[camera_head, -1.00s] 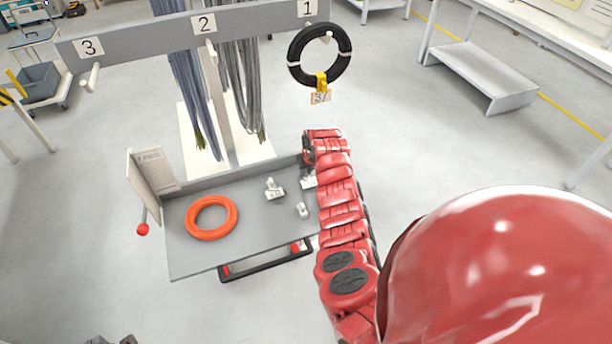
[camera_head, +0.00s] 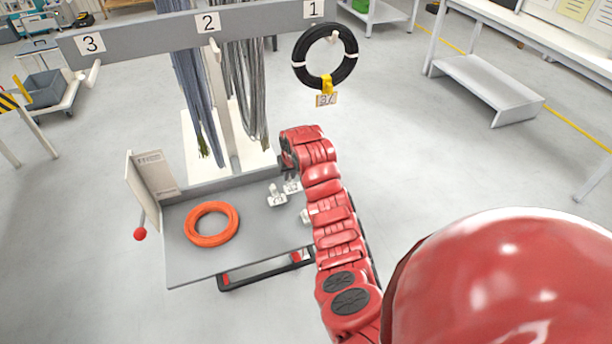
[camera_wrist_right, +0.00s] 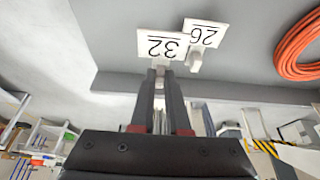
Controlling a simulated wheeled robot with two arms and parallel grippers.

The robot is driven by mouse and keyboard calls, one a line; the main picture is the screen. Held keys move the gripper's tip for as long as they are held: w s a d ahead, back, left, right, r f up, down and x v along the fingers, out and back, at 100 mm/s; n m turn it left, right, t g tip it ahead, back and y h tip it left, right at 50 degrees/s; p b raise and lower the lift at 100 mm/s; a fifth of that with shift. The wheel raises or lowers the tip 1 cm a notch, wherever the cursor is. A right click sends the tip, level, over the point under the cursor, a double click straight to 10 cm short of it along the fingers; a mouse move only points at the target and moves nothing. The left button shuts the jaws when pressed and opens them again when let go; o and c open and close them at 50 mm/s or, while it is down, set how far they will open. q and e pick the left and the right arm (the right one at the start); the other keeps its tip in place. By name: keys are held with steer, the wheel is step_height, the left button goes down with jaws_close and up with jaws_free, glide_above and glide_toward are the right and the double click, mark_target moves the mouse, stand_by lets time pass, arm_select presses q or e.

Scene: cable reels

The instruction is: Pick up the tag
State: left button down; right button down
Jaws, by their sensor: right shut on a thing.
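The white tag marked 32 (camera_wrist_right: 160,45) shows in the right wrist view directly at my right gripper's tips. My right gripper (camera_wrist_right: 160,80) is shut on its lower part. In the head view this tag (camera_head: 292,186) is small beside the end of my red right arm, which hides most of the gripper. Whether the tag touches the tray is unclear. A second tag, marked 26 (camera_wrist_right: 203,34), stands close beside it and also shows in the head view (camera_head: 277,197). A third small white piece (camera_head: 305,215) is partly behind my arm. My left gripper is out of view.
The grey tray (camera_head: 190,265) holds an orange cable coil (camera_head: 212,223) at its left. A rail (camera_head: 150,37) numbered 1 to 3 stands behind, with grey cables hanging. A black coil (camera_head: 325,55) with a yellow clip and tag hangs at 1. A red-knobbed lever (camera_head: 140,234) is at left.

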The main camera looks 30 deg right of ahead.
steer(key=w+a+b, duration=0.1)
steer(key=a, duration=0.6)
steer(key=w+a+b, duration=0.1)
steer(key=a, duration=0.3)
steer(key=shift+w+b, duration=0.35)
steer(key=c, duration=1.4)
jaws_free()
steer(key=shift+c, duration=0.2)
jaws_close()
